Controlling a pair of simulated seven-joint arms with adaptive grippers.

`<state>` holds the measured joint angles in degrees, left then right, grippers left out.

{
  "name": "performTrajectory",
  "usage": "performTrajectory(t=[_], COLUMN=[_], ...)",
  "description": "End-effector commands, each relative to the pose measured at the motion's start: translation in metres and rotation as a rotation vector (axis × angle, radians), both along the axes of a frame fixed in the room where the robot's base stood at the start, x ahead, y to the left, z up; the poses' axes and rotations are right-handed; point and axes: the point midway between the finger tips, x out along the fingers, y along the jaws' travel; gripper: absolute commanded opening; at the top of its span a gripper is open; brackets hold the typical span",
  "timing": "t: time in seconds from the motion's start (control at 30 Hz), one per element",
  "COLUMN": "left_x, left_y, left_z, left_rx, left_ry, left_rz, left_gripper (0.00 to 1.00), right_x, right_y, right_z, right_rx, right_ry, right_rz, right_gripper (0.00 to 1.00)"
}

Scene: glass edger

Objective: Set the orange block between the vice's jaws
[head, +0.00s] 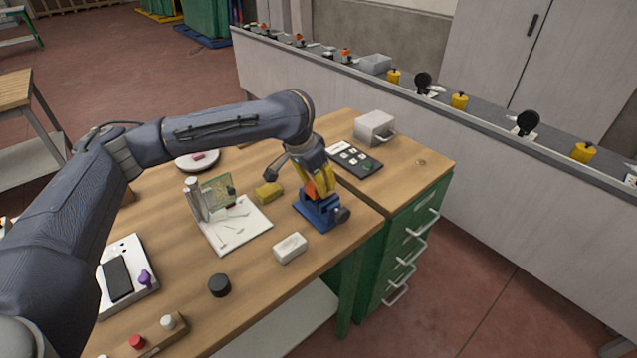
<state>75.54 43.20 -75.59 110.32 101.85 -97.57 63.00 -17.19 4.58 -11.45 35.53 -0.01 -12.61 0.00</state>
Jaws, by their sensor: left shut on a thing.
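The blue vice (321,213) stands near the front right part of the wooden workbench. My left gripper (313,178) is directly above it, pointing down, shut on the orange block (311,189). The block is at the level of the vice's top, and the fingers hide part of it. I cannot tell whether it sits between the jaws or just above them. My right gripper is not in view.
A yellow block (268,193) lies left of the vice. A white block (290,248) lies in front. A white board (240,229) holds an upright green plate (218,192). A black puck (219,285) and a dark panel (354,158) also lie on the worktops.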

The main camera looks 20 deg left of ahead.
Motion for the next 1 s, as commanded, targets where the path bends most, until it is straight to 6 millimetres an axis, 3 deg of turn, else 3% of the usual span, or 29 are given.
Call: performTrajectory(t=[1.0], left_x=[-0.0003], left_y=[-0.0002], left_z=[-0.0069], left_rx=[-0.001], left_ry=[0.002], left_rz=[0.001], left_gripper=[0.00], right_x=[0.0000], right_y=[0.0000], right_z=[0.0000], right_rx=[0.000], right_ry=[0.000], right_rz=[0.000], right_gripper=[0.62])
